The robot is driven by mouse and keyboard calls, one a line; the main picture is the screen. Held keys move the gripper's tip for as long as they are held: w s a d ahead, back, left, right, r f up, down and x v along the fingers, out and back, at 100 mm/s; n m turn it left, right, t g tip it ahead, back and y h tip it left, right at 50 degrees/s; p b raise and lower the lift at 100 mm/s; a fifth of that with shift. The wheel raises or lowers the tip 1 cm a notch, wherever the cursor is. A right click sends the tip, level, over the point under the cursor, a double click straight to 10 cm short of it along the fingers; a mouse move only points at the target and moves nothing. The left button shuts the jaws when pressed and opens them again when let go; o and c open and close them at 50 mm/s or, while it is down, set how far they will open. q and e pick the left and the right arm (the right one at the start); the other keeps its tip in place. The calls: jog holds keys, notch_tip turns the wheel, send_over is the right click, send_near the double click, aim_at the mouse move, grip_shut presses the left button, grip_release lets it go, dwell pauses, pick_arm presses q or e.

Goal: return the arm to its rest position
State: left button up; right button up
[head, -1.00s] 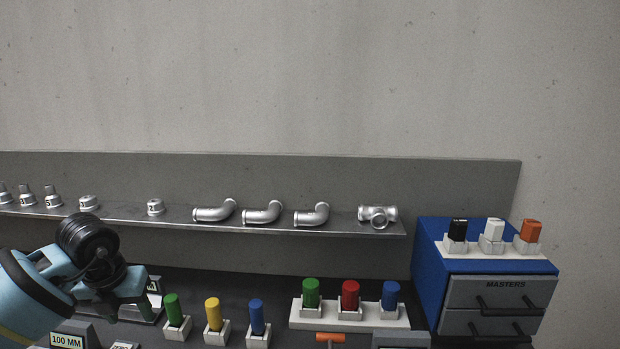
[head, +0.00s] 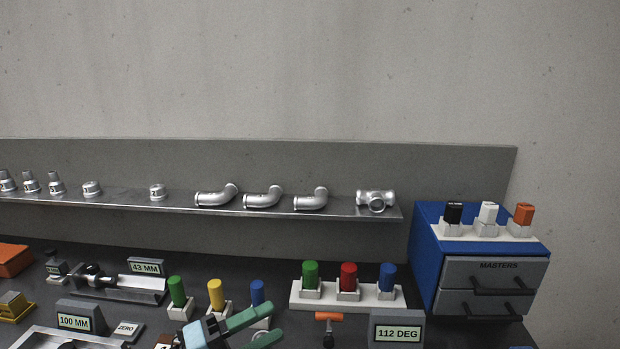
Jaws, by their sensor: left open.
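My left gripper (head: 271,323) is at the bottom edge of the head view, left of centre. Its two green fingers point right and stand apart, with nothing seen between them. The upper finger overlaps the white holder of the blue peg (head: 258,292) in the picture; I cannot tell whether they touch. The rest of my left arm is cut off below the frame. My right arm and gripper are not in view.
Near the gripper stand a green peg (head: 177,291), a yellow peg (head: 215,294), a 112 DEG display (head: 398,333) and an orange-handled tool (head: 329,317). A shelf (head: 300,212) holds metal fittings. A blue drawer cabinet (head: 424,262) stands right.

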pick_arm(q)
jog(key=s+a+f+n+t+y, duration=0.3)
jog(key=a+f+n+y, duration=0.5)
jog(key=n, duration=0.4)
jog(key=s+a+f+n+t+y, duration=0.3)
jog(key=a+f+n+y, duration=0.3)
jog(key=n+y, duration=0.5)
jog(key=s+a+f+n+g, duration=0.4)
jog(key=s+f+g, duration=0.3)
jog(key=s+f, duration=0.3)
jog(key=s+d+f+n+g+h, duration=0.15)
jog(key=s+g, duration=0.25)
jog(key=s, duration=0.6)
jog(key=s+d+f+g, duration=0.15)
jog(key=s+g, duration=0.25)
jog(key=s, duration=0.5)
jog(key=w+d+f+t+h+p, duration=0.1)
jog(key=w+d+f+t+h, duration=0.1)
jog(key=w+f+t, duration=0.5)
jog(key=shift+d+f+t, duration=0.15)
jog(key=shift+f+t, duration=0.45)
jog(key=shift+f, duration=0.15)
